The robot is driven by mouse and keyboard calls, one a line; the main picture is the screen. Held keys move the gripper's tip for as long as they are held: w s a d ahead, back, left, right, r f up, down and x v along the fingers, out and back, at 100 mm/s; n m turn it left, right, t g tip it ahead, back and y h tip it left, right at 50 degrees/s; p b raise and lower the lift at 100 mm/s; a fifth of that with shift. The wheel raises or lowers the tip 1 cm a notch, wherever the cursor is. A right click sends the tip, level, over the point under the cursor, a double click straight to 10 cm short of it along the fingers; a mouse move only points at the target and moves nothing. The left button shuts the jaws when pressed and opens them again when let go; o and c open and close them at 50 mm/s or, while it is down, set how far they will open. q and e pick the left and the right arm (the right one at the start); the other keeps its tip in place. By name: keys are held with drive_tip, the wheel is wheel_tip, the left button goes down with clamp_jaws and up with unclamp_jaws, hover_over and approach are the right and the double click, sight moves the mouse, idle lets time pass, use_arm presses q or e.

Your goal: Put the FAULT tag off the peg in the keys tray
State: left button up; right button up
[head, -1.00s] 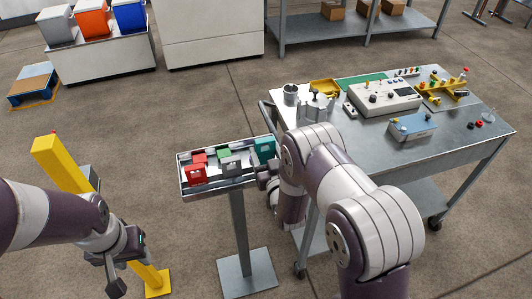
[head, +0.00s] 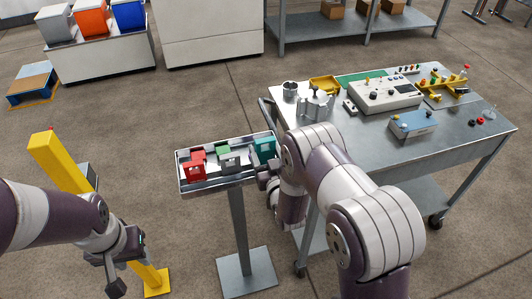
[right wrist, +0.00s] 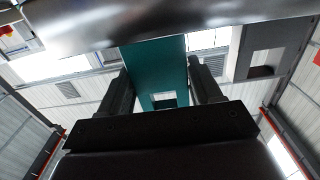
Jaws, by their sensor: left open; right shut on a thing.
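My right gripper (head: 266,183) is at the right end of a metal tray on a post (head: 212,187), partly hidden behind my right arm. It is shut on a teal tag (head: 265,147). In the right wrist view the teal tag (right wrist: 158,70) is between the two fingers (right wrist: 163,88). A red tag (head: 194,172), a green tag (head: 223,150) and a grey tag (head: 232,161) stand in the same tray. No lettering is readable, so I cannot tell which is FAULT. My left gripper (head: 128,265) is open and empty, low at the left.
A metal cart (head: 455,140) stands to the right with a yellow tray (head: 324,84), a grey control box (head: 385,96), a blue box (head: 413,124) and a yellow peg rack (head: 447,88). A yellow post (head: 62,160) is beside my left arm. Open floor lies in front.

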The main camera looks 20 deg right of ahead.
drive_tip(key=shift+f+b, duration=1.2)
drive_tip(key=shift+f, duration=0.25)
drive_tip(key=o, duration=1)
